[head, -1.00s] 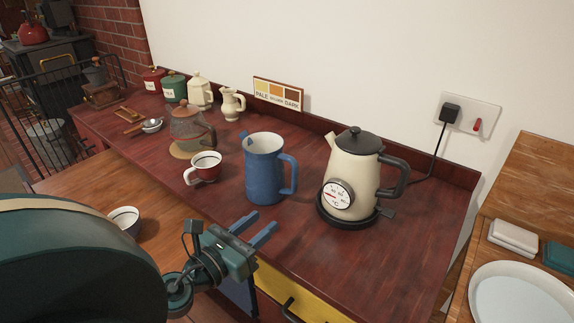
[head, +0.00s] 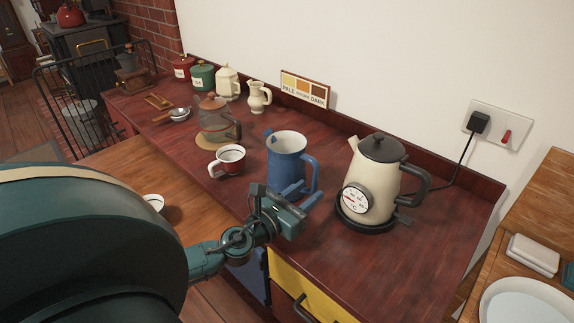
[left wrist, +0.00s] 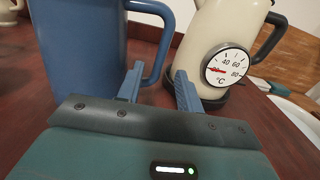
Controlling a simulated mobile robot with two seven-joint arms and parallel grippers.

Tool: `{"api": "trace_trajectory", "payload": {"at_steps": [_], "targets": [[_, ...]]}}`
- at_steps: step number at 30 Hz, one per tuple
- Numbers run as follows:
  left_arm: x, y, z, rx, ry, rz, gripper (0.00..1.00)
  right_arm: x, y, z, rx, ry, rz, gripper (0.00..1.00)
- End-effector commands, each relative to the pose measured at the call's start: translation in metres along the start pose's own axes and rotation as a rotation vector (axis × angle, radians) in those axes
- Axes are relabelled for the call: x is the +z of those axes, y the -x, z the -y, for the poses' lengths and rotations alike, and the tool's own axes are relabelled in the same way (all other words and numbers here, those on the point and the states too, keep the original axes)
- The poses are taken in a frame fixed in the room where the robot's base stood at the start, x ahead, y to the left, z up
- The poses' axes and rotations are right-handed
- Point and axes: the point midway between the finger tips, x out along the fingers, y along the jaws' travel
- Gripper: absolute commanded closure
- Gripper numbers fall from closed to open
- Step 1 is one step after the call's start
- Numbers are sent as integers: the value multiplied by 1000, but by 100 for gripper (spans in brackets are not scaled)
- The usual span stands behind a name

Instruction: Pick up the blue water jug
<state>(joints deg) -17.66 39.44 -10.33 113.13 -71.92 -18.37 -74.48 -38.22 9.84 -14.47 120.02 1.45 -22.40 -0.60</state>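The blue water jug (head: 287,160) stands upright on the dark red counter, its handle on the right side. In the left wrist view the jug (left wrist: 80,45) fills the upper left, and its handle (left wrist: 158,40) is just beyond the fingers. My left gripper (head: 304,197) is at the counter's front edge, in front of the jug's lower right side. In the left wrist view my left gripper (left wrist: 158,82) is open, its blue fingers apart with nothing between them. The right gripper is not in view.
A cream kettle (head: 376,165) with a dial stands on a black base right of the jug. The counter's front right (head: 400,270) is clear.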

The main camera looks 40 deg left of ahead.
Motion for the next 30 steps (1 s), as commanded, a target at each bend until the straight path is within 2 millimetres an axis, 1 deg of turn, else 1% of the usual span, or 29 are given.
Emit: {"api": "trace_trajectory", "payload": {"at_steps": [1,3,7,11,17,30], "targets": [[4,-9,-2,2,0,4,64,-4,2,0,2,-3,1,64],[5,-19,-3,1,1,3,64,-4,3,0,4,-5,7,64],[4,-34,-3,1,2,2,64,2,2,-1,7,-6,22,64],[2,-39,-2,0,2,1,64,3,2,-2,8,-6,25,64],[2,-39,-3,0,2,1,64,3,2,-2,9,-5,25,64],[2,-38,-3,0,1,1,100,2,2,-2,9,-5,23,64]]}}
